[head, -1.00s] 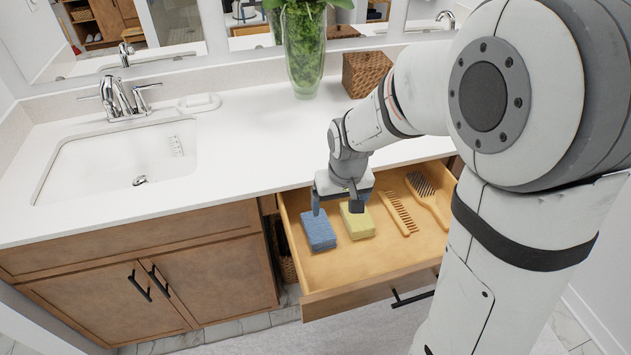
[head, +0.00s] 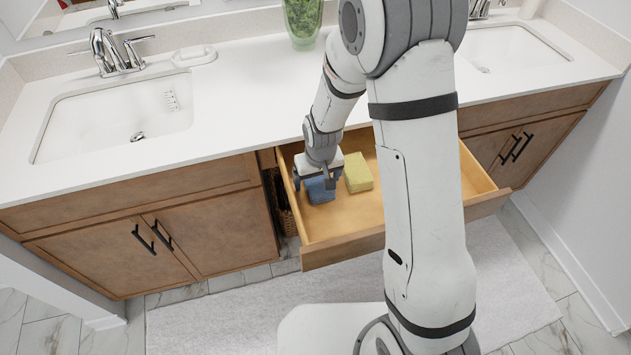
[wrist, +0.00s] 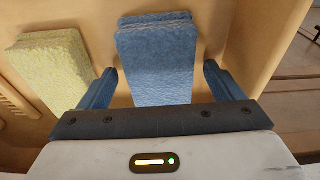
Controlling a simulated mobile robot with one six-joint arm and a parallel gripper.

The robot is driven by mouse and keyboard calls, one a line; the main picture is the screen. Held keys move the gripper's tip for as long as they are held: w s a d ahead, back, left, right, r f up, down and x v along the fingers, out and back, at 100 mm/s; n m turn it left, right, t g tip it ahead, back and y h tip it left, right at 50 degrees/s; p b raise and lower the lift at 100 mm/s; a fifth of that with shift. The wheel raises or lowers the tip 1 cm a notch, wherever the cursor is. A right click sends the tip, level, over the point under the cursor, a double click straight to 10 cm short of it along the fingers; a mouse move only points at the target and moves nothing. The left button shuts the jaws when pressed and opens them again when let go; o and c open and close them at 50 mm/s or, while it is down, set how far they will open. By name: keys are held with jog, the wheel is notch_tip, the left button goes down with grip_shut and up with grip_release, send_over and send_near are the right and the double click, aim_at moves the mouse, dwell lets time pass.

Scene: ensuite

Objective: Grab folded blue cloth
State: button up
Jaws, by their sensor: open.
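The folded blue cloth (head: 320,190) lies in the open drawer (head: 345,225), near its left side. In the wrist view the blue cloth (wrist: 157,65) sits between my gripper's two fingers, with a small gap at each side. My gripper (head: 313,183) is open and reaches down over the cloth; in the wrist view its fingers (wrist: 160,88) stand on both sides of it. In the head view the gripper hides part of the cloth.
A folded yellow cloth (head: 358,172) lies close to the right of the blue one; it also shows in the wrist view (wrist: 52,70). The drawer's left wall is close to the gripper. My arm hides part of the drawer. A green vase (head: 302,20) stands on the counter.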

jog(key=shift+f, duration=0.2)
jog(key=shift+c, duration=0.6)
jog(key=c, duration=0.9)
jog(key=shift+r, duration=0.1)
jog(key=shift+c, duration=0.2)
